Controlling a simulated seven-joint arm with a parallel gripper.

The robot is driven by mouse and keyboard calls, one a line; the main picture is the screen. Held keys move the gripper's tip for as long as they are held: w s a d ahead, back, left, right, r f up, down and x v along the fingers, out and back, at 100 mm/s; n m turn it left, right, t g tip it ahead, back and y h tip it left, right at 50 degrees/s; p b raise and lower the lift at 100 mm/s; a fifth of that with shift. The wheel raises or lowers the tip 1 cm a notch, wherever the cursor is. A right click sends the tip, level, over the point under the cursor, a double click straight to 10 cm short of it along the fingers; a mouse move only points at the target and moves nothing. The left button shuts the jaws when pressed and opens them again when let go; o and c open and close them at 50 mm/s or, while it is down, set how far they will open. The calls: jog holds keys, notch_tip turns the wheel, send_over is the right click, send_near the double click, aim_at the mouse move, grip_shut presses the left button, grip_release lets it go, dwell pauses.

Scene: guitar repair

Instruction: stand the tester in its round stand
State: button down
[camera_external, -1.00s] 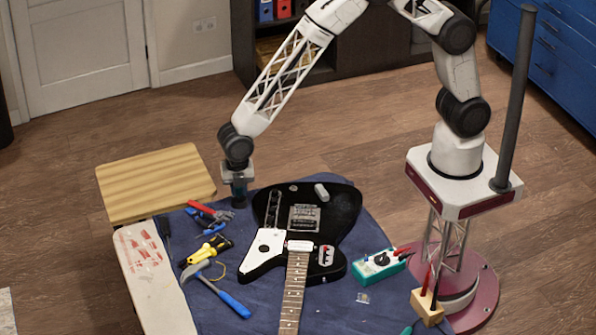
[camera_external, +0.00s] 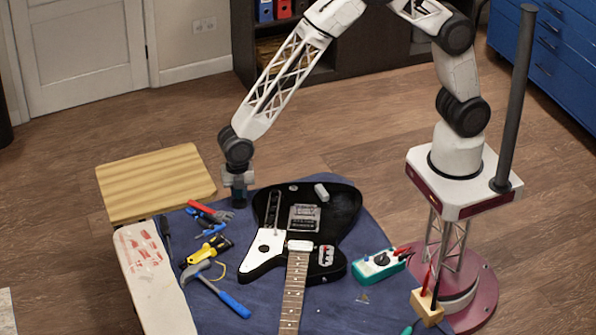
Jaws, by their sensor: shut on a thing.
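My gripper (camera_external: 238,197) points down at the table's far left corner, just beyond the red-handled pliers. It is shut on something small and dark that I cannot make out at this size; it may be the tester. A teal box with a white face and a dark dial (camera_external: 379,264) lies on the blue cloth right of the guitar; it looks like a meter, apart from my gripper. I cannot pick out a round stand; it may be hidden or too small to tell.
A black electric guitar (camera_external: 300,225) fills the middle of the blue cloth (camera_external: 262,312). Red-handled pliers (camera_external: 203,209), a yellow-and-black tool (camera_external: 207,250) and a blue-handled hammer (camera_external: 232,304) lie left. A wooden block (camera_external: 427,307) holds thin tools at right. A wooden board (camera_external: 155,183) is at far left.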

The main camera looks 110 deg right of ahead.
dwell(0.3)
jog(key=shift+c, duration=2)
grip_release()
jog(key=shift+f, duration=0.1)
jog(key=shift+r, duration=3)
jog(key=shift+r, duration=0.15)
